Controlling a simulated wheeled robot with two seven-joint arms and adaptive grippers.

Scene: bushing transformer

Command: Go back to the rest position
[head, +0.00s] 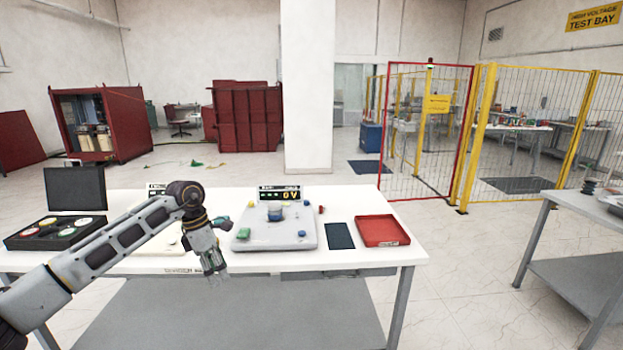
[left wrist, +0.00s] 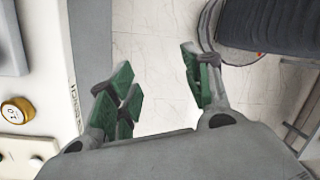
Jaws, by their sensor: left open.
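My left arm comes in from the left in the head view and bends down at its wrist. My left gripper (head: 214,276) hangs at the front edge of the white table (head: 365,262), pointing down. In the left wrist view the left gripper (left wrist: 160,88) shows its green finger pads spread apart. Nothing is between them, only pale floor beyond. My right gripper is not in view.
On the table stand a grey test unit (head: 275,238) with a display, a dark mat (head: 340,235), a red tray (head: 382,230) and a black case (head: 55,232). A grey side table (head: 570,262) stands at the right. Floor between the tables is clear.

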